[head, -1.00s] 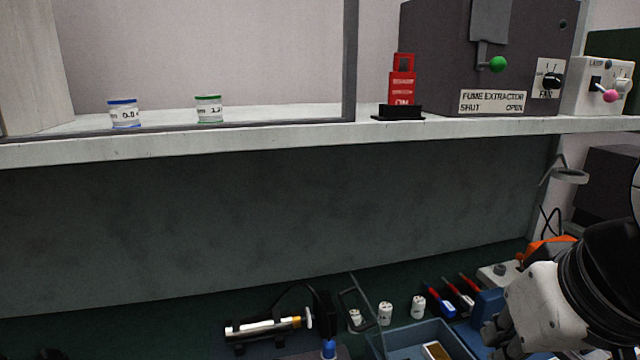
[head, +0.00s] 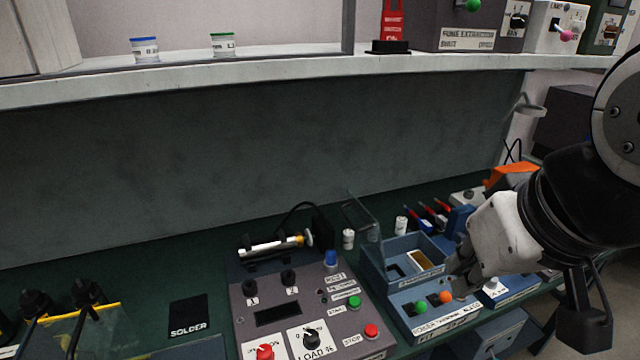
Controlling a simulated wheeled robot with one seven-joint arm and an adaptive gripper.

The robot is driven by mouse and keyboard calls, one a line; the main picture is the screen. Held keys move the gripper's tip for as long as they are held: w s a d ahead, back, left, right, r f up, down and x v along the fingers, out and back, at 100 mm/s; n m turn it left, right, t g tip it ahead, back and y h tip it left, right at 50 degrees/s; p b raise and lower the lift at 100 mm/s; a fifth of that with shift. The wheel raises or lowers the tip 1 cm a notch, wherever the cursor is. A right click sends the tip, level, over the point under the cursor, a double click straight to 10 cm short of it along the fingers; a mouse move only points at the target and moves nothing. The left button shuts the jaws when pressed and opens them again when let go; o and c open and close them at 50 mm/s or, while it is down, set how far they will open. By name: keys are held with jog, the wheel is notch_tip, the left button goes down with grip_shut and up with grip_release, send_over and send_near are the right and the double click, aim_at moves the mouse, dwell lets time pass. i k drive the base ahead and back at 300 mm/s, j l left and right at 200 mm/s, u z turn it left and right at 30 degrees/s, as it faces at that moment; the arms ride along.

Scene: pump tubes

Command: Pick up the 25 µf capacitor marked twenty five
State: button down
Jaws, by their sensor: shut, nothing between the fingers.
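Two small white cylinders that look like capacitors stand on the green bench in the head view. One (head: 348,239) is left of the blue tray and the other (head: 401,226) is behind it. Their markings are too small to read, so I cannot tell which is marked twenty five. My gripper (head: 458,284) is at the right, over the right side of the blue tray and its front panel, to the right of both cylinders and nearer to me. It is shut and empty, its fingertips partly blurred into the background.
The blue tray (head: 375,272) has a wire or glass stand (head: 362,212) behind it. A grey control panel (head: 262,292) with knobs and buttons is to the left. Red and blue tools (head: 432,215) lie behind my gripper. A shelf (head: 250,79) runs above.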

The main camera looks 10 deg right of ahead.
aim_at(348, 235)
jog(key=i+l+u, duration=0.35)
jog(key=l, duration=0.4)
jog(key=i+l+u, duration=0.15)
jog(key=l, duration=0.3)
jog(key=i+j, duration=0.05)
jog(key=i, duration=0.05)
